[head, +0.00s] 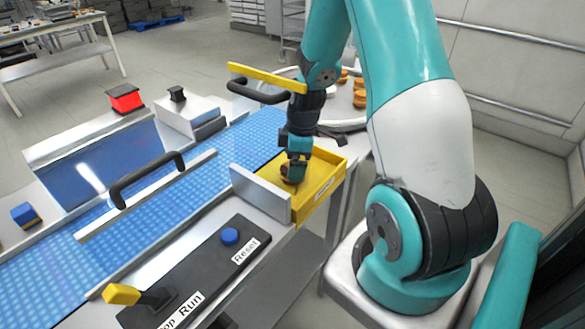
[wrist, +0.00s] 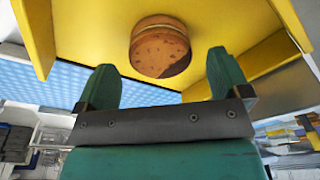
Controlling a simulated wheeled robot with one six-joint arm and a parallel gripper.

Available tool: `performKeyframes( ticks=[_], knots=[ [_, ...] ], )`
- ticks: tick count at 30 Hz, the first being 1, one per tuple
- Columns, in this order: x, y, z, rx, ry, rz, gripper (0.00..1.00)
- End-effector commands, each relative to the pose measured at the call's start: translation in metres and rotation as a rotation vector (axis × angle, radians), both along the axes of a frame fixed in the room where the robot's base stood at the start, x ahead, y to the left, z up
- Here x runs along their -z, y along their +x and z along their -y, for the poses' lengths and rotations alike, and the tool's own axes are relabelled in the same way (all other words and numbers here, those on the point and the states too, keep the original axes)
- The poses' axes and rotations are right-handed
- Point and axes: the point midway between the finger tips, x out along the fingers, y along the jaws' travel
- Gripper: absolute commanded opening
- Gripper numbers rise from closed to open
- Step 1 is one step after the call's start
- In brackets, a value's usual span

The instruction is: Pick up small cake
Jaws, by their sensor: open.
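The small cake (wrist: 160,50) is round and brown with a paler band, and it sits on the yellow tray floor. In the head view the cake (head: 288,172) is partly hidden by my gripper. My gripper (head: 296,172) is over the yellow tray, right at the cake. In the wrist view my gripper's two green fingers (wrist: 162,75) are apart, and the cake shows beyond and between their tips. I cannot tell whether either finger touches it.
The yellow tray (head: 325,195) has raised walls, with a grey plate (head: 262,192) along its left side. A blue conveyor (head: 220,155) runs alongside. A yellow bar with a black handle (head: 258,92) stands behind my wrist. More cakes (head: 360,98) lie on a round table at the back.

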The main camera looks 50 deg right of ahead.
Motion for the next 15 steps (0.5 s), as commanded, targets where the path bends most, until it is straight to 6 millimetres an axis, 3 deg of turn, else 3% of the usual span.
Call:
performKeyframes(
  ticks=[6,14,15],
  knots=[
    [0.024,0.002,-0.003,-0.001,0.000,-0.002,0.95],
    [0.027,0.003,-0.003,-0.001,-0.001,0.001,0.95],
    [0.027,0.003,-0.003,-0.001,-0.001,0.001,0.86]
  ],
)
